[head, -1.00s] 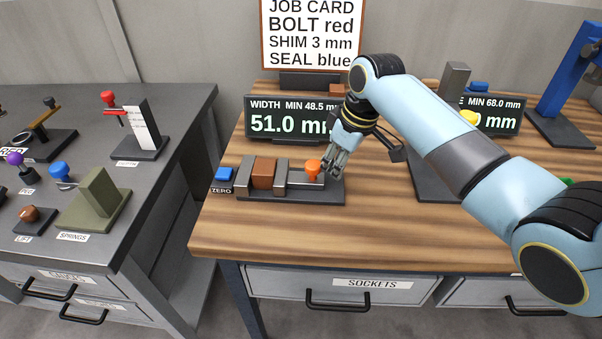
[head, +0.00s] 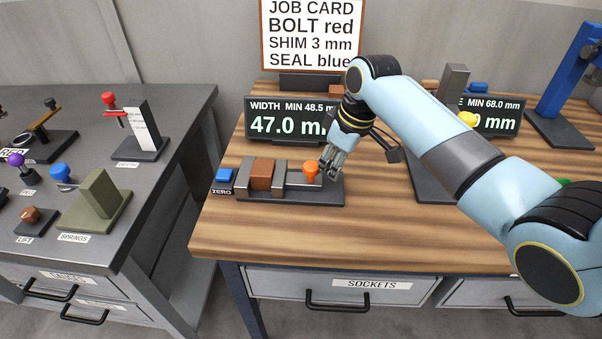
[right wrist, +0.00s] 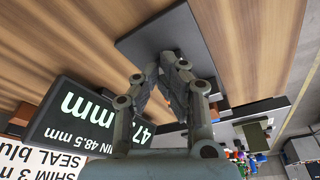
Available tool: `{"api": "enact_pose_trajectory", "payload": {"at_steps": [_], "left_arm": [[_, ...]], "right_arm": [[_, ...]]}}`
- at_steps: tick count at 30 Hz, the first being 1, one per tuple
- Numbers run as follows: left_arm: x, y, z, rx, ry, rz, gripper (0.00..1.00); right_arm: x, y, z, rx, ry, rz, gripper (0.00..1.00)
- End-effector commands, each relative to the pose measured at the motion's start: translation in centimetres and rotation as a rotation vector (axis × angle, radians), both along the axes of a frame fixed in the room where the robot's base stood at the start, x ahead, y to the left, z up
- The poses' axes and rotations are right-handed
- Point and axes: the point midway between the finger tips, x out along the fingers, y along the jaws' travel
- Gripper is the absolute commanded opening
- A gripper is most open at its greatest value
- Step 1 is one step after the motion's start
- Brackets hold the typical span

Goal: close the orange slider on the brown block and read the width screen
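The brown block (head: 261,175) stands between two grey jaws on a dark gauge base in the head view, with no clear gap at either jaw. The orange slider knob (head: 311,170) sits on the bar right of the block. The width screen (head: 287,120) reads 47.0 with MIN 48.5 mm printed above; my right arm covers its right edge. My right gripper (head: 328,168) is at the knob's right side, seemingly touching it. In the right wrist view its fingertips (right wrist: 161,66) are together with no knob between them. My left gripper is out of view.
A blue ZERO button (head: 223,174) is left of the gauge. A second screen (head: 498,116) and gauge stand to the right, partly behind my right arm. The job card (head: 311,35) stands behind. The front of the wooden bench (head: 330,238) is clear.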

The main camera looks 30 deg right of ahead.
Motion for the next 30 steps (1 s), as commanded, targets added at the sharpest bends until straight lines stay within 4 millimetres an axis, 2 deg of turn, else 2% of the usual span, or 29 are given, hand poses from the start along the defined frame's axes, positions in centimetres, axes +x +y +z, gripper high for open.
{"api": "enact_pose_trajectory", "payload": {"at_steps": [6,14,21,27,30], "left_arm": [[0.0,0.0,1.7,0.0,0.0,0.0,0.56],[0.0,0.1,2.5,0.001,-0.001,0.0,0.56],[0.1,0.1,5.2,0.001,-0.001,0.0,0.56],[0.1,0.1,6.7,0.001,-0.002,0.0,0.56],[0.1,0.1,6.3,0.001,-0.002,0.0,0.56]], "right_arm": [[-0.7,-1.1,1.0,0.0,0.0,0.0,0.0],[-0.9,-1.4,1.5,-0.001,0.0,0.0,0.0],[-0.9,-1.4,3.9,-0.002,0.001,0.0,0.0],[-0.9,-1.4,6.0,-0.003,0.001,0.0,0.0],[-0.8,-1.5,6.7,-0.002,0.0,0.0,0.0]]}}
